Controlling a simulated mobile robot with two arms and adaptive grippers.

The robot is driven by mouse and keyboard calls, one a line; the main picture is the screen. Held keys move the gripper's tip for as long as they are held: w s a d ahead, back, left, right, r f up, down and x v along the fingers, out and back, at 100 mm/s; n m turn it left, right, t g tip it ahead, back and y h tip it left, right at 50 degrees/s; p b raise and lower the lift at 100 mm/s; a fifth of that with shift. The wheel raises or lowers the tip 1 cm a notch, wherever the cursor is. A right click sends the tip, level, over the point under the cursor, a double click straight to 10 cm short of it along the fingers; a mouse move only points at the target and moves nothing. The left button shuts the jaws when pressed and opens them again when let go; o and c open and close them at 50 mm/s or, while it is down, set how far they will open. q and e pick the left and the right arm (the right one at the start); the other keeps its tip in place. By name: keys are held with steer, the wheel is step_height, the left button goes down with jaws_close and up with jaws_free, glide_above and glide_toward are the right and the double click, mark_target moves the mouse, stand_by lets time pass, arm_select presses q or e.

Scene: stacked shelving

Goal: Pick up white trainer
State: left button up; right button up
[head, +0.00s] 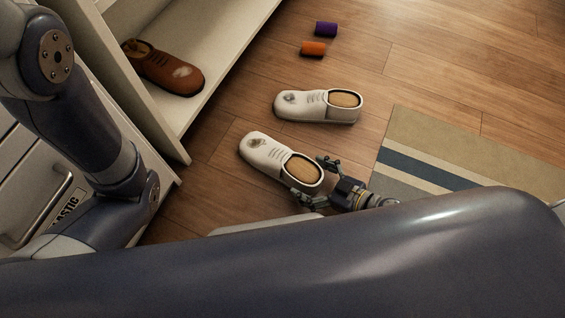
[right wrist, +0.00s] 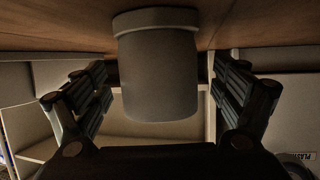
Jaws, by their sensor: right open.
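Two white trainers lie on the wooden floor in the head view. The nearer white trainer (head: 264,152) has its toe to the upper left and its heel at my right gripper (head: 314,181). The farther white trainer (head: 300,105) lies just above it, apart from it. My right gripper is open, with one finger on each side of the nearer trainer's heel. In the right wrist view the heel (right wrist: 158,75) stands between the spread fingers (right wrist: 162,95), with a gap on both sides. My left gripper is out of view.
A pale shelf unit (head: 228,50) at the upper left holds a brown shoe (head: 165,70). A striped mat (head: 440,140) lies to the right. A drawer front labelled "PLASTIC" (head: 62,205) is at left.

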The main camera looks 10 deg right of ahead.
mark_target(279, 160)
steer(key=x, duration=0.4)
steer(key=shift+w+f+b, duration=0.1)
steer(key=shift+f+b, duration=0.15)
steer(key=shift+b, duration=0.15)
steer(key=c, duration=1.5)
steer(key=shift+r, duration=0.1)
steer(key=shift+c, duration=0.3)
